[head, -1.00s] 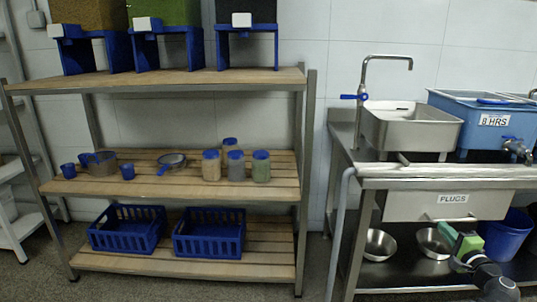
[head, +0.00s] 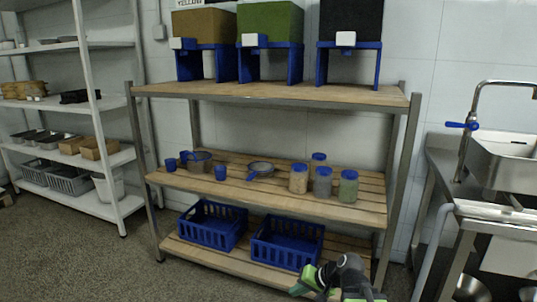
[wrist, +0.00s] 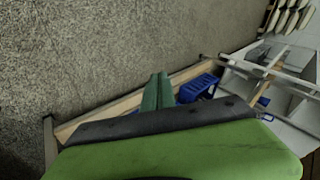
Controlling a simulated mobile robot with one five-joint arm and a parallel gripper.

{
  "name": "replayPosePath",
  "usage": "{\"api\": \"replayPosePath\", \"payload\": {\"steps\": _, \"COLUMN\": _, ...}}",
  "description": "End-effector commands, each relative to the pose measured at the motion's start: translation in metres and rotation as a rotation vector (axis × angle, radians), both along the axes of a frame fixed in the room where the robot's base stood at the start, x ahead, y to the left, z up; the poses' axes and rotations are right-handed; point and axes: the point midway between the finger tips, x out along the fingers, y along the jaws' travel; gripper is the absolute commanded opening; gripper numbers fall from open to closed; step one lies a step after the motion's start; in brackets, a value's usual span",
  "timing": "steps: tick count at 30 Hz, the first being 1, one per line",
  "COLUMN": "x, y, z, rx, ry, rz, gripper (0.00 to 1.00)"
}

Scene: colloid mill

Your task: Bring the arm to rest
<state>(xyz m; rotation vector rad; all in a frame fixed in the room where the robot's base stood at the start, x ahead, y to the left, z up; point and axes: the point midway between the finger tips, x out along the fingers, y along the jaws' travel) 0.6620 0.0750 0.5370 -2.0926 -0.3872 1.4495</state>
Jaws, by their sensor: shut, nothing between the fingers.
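My gripper (head: 300,286) shows low in the head view, in front of the wooden shelf rack's bottom board, with its green body and dark wrist beside it. In the wrist view the two green fingers of my gripper (wrist: 158,88) lie side by side, shut and empty. The arm is low and the rest of it is cut off by the bottom edge of the head view.
The wooden rack (head: 190,255) holds two blue crates (head: 212,224) (head: 287,242), jars (head: 323,184) and three blue-framed dispensers (head: 269,45). White shelves (head: 120,207) stand left, a steel sink (head: 505,160) right. Floor (head: 70,255) is clear at front left.

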Motion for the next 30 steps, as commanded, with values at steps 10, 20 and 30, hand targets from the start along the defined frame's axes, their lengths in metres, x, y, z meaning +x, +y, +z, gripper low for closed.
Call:
{"api": "replayPosePath", "payload": {"steps": 10, "x": -0.077, "y": -0.064, "z": -0.055, "rx": -0.574, "ry": 0.298, "rz": 0.186, "gripper": 0.00}}
{"api": "replayPosePath", "payload": {"steps": 20, "x": -0.088, "y": -0.075, "z": 0.042, "rx": -0.614, "ry": 0.349, "rz": 0.196, "gripper": 0.00}}
{"api": "replayPosePath", "payload": {"steps": 30, "x": -0.088, "y": -0.074, "z": 0.196, "rx": -0.614, "ry": 0.348, "rz": 0.196, "gripper": 0.00}}
